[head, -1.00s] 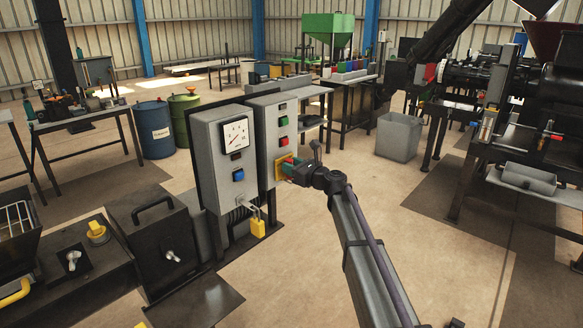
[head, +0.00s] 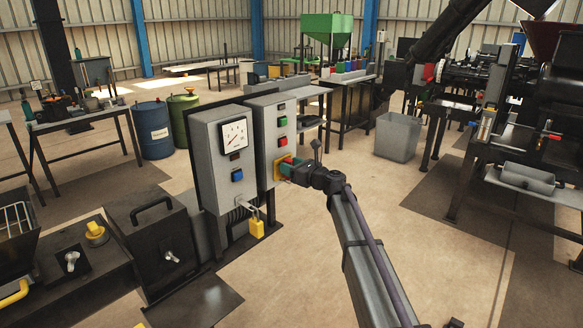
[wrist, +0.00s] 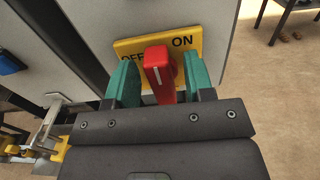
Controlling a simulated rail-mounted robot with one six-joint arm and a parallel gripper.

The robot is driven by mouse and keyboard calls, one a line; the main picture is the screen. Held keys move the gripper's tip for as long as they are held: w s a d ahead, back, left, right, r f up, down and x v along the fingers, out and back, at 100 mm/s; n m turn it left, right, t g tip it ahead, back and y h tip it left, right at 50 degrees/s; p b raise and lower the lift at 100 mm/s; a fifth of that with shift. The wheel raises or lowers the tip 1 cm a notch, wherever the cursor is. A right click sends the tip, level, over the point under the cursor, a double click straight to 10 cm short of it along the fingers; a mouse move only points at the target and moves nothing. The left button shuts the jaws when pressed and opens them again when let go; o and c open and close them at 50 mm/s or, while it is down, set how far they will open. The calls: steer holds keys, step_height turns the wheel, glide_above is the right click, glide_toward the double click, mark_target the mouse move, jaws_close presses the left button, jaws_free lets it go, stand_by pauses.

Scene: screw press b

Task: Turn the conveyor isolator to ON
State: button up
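The conveyor isolator is a red handle (wrist: 158,74) on a yellow plate (wrist: 187,44) marked OFF on the left and ON on the right. In the wrist view the handle stands between the two words and covers part of OFF. My gripper (wrist: 160,82) has its two teal fingers on either side of the handle, with narrow gaps showing, so it looks open around it. In the head view my gripper (head: 290,168) is at the yellow plate on the lower front of the right grey cabinet, and it hides most of the handle.
The left grey cabinet (head: 208,160) carries a gauge (head: 236,135), a blue button (head: 237,175) and a yellow padlock (head: 257,229). Green (head: 283,121) and red (head: 283,141) buttons sit above the isolator. The floor right of the cabinets is clear up to a grey bin (head: 397,137).

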steer(key=v, duration=1)
steer(key=shift+s+d, duration=0.25)
steer(key=shift+d, duration=0.05)
steer(key=s+d+f+n+g+h+p, duration=0.1)
steer(key=s+f+n+g+h, duration=0.5)
steer(key=s+n, duration=0.85)
steer(key=s+d+f+n+g+h+p, duration=0.2)
steer(key=s+d+n+h+p, duration=0.1)
steer(key=s+d, duration=0.5)
steer(key=s+d+f+n+g+h+p, duration=0.1)
steer(key=s+d+n+h, duration=0.4)
steer(key=s, duration=0.9)
steer(key=d+n+g+p, duration=0.1)
steer(key=d+n+p, duration=0.1)
steer(key=d+n, duration=0.1)
steer(key=shift+s+f+g, duration=0.4)
